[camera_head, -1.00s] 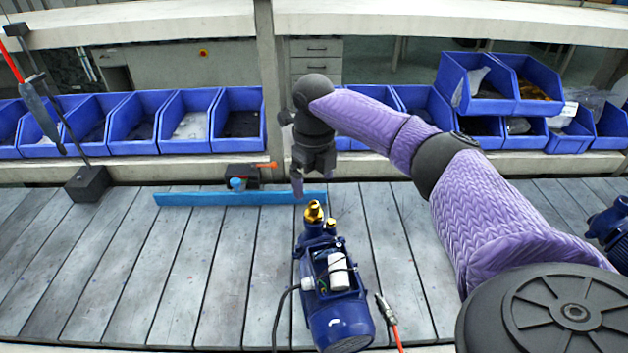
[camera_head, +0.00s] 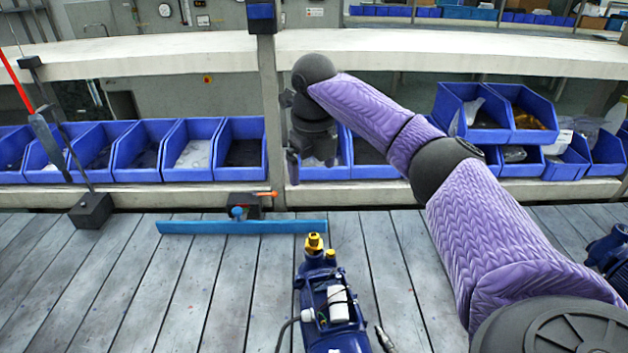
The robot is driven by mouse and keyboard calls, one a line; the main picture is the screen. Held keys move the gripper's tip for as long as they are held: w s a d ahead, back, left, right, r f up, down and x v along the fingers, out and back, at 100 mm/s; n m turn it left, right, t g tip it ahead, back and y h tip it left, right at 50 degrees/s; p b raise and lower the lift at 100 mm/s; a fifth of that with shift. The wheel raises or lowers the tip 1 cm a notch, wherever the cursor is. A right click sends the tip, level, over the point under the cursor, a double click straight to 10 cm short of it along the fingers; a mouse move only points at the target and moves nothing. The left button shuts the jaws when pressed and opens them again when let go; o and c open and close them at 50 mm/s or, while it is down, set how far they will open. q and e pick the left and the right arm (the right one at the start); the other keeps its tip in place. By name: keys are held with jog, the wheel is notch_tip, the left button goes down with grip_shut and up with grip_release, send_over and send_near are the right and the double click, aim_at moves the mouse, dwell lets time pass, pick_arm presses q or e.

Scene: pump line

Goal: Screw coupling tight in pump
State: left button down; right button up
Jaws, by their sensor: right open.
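The blue pump (camera_head: 335,310) lies on the grey plank table, its lower end cut off by the frame's bottom edge. The brass-yellow coupling (camera_head: 314,244) sits upright at the pump's far end, and a second, smaller brass fitting (camera_head: 330,254) is just beside it. I cannot tell how deep the coupling's thread sits. My right gripper (camera_head: 312,170) is open and empty, above and apart from the coupling, in front of the blue bins. My left gripper is not in view.
A blue bar (camera_head: 240,227) lies behind the pump, with a small dark device with an orange handle (camera_head: 246,204) next to it. Blue bins (camera_head: 190,150) line the back shelf. A black block with a pole (camera_head: 91,210) stands left.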

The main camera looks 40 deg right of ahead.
jog(key=w+d+r+m+t+h+b, duration=0.25)
jog(key=w+d+r+t+h, duration=0.35)
jog(key=w+r+t, duration=0.55)
jog(key=w+a+r+n+t+y, duration=0.3)
jog(key=a+r+n+t+y, duration=0.1)
jog(key=a+n+t+y, duration=0.35)
jog(key=a+f+n+g+y, duration=0.2)
jog(key=a+n+y, duration=0.4)
jog(key=n+g+h+b, duration=0.2)
jog(key=g+h, duration=0.4)
jog(key=g, duration=1.2)
send_over(314, 236)
jog(key=f, duration=2.2)
jog(key=shift+w+a, duration=0.25)
jog(key=shift+s+d+h, duration=0.25)
jog(key=shift+d+h, duration=0.05)
jog(key=shift+h, duration=0.05)
notch_tip(314, 236, down, 4)
jog(key=b, duration=0.5)
jog(key=shift+f, duration=0.55)
jog(key=shift+r, duration=0.1)
